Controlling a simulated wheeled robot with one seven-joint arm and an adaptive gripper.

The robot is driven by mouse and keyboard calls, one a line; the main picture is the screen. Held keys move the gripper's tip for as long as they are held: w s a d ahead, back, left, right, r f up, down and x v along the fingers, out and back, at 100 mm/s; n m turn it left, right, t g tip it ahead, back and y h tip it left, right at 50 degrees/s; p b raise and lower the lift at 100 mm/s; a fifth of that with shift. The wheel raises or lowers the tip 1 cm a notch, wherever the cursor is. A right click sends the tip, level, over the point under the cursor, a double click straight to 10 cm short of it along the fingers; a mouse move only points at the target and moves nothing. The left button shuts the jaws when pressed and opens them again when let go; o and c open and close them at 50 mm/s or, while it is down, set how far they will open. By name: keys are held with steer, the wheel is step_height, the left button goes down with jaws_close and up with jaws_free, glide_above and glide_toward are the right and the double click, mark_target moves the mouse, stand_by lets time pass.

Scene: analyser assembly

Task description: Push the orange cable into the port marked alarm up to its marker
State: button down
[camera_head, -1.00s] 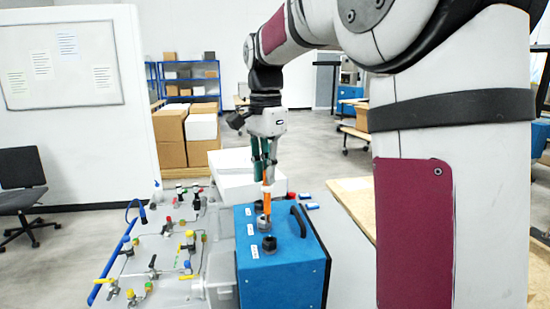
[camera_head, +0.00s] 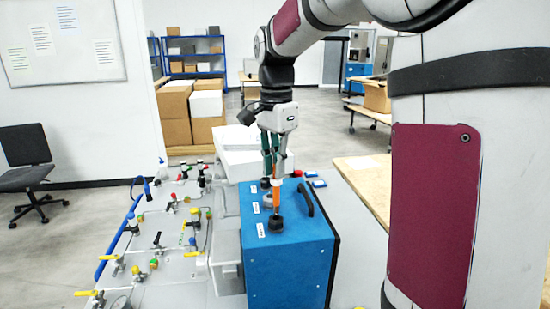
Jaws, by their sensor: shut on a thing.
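The orange cable (camera_head: 276,191) hangs upright from my gripper (camera_head: 273,174), which is shut on its upper part. The gripper is above the top of the blue analyser box (camera_head: 288,265). The cable's lower end meets the near dark port (camera_head: 276,223) in the picture; I cannot tell whether it is inside or just above it. Two more ports, the middle port (camera_head: 268,200) and the far port (camera_head: 265,183), stand in a row behind. White labels sit beside the ports, too small to read, so I cannot tell which says alarm. I cannot make out the cable's marker.
A black handle (camera_head: 305,200) stands on the box's top, right of the ports. A panel of valves and fittings (camera_head: 165,245) is to the left. White boxes (camera_head: 243,163) stand behind the box. The grey table (camera_head: 362,235) is clear on the right.

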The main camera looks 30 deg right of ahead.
mark_target(276, 205)
steer(key=shift+f, duration=0.5)
stand_by(0.8)
steer(key=shift+f+b, duration=0.95)
steer(key=shift+f, duration=2.95)
steer(key=c, duration=1.6)
jaws_free()
steer(key=shift+o, duration=0.2)
steer(key=shift+r, duration=0.1)
steer(key=shift+r+p, duration=1.2)
steer(key=shift+r, duration=2.2)
steer(key=shift+a, duration=0.1)
